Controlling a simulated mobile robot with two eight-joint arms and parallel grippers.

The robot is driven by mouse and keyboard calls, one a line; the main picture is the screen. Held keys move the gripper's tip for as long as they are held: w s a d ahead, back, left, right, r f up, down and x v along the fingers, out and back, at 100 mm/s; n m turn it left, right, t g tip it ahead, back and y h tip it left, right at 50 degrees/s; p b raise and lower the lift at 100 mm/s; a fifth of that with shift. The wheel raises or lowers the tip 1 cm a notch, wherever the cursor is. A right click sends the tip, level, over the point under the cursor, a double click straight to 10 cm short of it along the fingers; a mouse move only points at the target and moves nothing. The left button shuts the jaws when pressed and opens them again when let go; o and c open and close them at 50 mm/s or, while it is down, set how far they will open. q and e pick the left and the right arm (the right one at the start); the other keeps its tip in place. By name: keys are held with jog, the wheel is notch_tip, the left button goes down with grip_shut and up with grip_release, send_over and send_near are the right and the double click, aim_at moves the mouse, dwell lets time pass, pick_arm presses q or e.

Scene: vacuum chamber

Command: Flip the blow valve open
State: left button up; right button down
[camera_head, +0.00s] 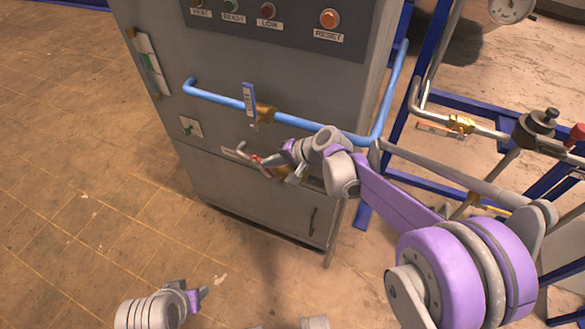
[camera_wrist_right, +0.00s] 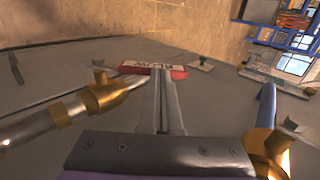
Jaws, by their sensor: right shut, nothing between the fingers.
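The blow valve's red handle (camera_wrist_right: 176,72), with a white plate lettered "BLOW", lies crosswise just beyond my right fingertips in the wrist view. Its brass body (camera_wrist_right: 104,93) sits on a grey pipe to the left. In the head view the red handle (camera_head: 257,160) shows small at the cabinet's lower front, partly hidden by my right gripper (camera_head: 270,163). My right gripper (camera_wrist_right: 161,75) is shut and empty, its tips at or very near the handle; I cannot tell if they touch. My left gripper (camera_head: 198,295) is low at the bottom left, away from the valve; its opening is unclear.
A blue pipe (camera_head: 215,98) with a blue-handled valve (camera_head: 249,98) runs across the grey cabinet (camera_head: 160,60) above my right gripper. Further pipes and a brass valve (camera_head: 461,123) stand at the right by a blue frame. The floor at left is clear.

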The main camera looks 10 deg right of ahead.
aim_at(255, 163)
jog(key=shift+w+a+f+g+h+p, duration=0.25)
jog(key=shift+w+a+g+h, duration=0.1)
jog(key=shift+a+h, duration=0.25)
jog(key=shift+w+a+f+g+h+p, duration=0.1)
jog(key=shift+w+a+g+h+p, duration=0.2)
jog(key=shift+a+h, duration=0.25)
jog(key=shift+w+a+f+g+h, duration=0.4)
jog(key=shift+f+g+h, duration=0.1)
jog(key=shift+h, duration=0.15)
jog(key=shift+a+b+x, duration=0.15)
jog(key=shift+b+x, duration=0.05)
jog(key=shift+x, duration=0.6)
jog(key=shift+a+b+x, duration=0.15)
jog(key=shift+b+x, duration=0.05)
jog(key=shift+x, duration=0.6)
jog(key=shift+w+a+f, duration=0.2)
jog(key=shift+w+f, duration=0.1)
jog(key=shift+a+f, duration=0.1)
jog(key=shift+f, duration=0.1)
jog(key=p+v, duration=0.1)
jog(key=v, duration=1)
jog(key=shift+r, duration=0.1)
